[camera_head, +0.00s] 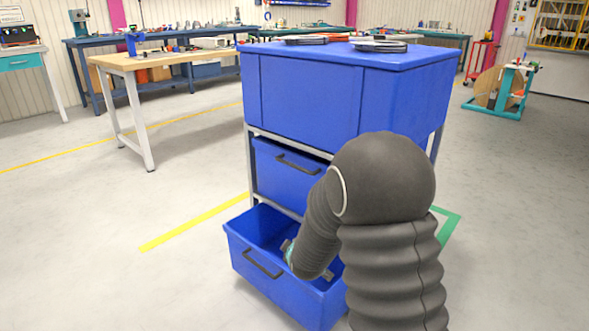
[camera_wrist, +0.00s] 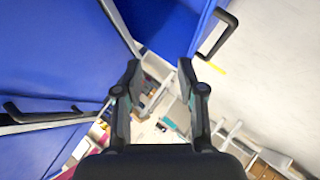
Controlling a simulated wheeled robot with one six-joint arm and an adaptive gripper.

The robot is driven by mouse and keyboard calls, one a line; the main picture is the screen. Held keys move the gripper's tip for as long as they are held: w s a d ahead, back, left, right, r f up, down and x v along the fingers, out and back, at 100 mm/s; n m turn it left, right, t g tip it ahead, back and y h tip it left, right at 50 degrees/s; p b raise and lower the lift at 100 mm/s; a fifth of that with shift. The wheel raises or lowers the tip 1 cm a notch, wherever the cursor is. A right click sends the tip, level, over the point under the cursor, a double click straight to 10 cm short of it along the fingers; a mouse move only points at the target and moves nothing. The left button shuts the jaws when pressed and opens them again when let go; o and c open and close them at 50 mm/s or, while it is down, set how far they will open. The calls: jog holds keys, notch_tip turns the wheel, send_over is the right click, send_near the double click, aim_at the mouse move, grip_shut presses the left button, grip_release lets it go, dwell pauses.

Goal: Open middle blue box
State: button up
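The middle blue box (camera_head: 283,178) sits in the grey frame under the large blue top section, and its front does not stand out like the lower box. Its black handle (camera_head: 298,165) runs across the front; my arm hides its right part. The lower blue box (camera_head: 244,252) is pulled out, with its own black handle (camera_head: 262,265). My gripper (camera_head: 289,250) is mostly hidden by my arm, low by the open lower box. In the wrist view my gripper (camera_wrist: 158,80) is open and empty, with one black handle (camera_wrist: 45,116) at left and another (camera_wrist: 216,36) at upper right.
Cable coils (camera_head: 380,46) lie on the blue top (camera_head: 330,52). A wooden workbench (camera_head: 165,59) stands behind at left, and a teal cart (camera_head: 497,105) at right. The floor left of the boxes is clear.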

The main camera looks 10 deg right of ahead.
jog(key=w+r+n+t, duration=0.3)
jog(key=w, duration=0.1)
jog(key=n+t+h, duration=0.2)
jog(key=n+t, duration=0.3)
jog(key=t, duration=0.1)
send_near(295, 167)
jog(key=w, duration=0.7)
jog(key=w+d+r+p, duration=0.1)
jog(key=w, duration=0.2)
jog(key=shift+w, duration=0.35)
grip_shut()
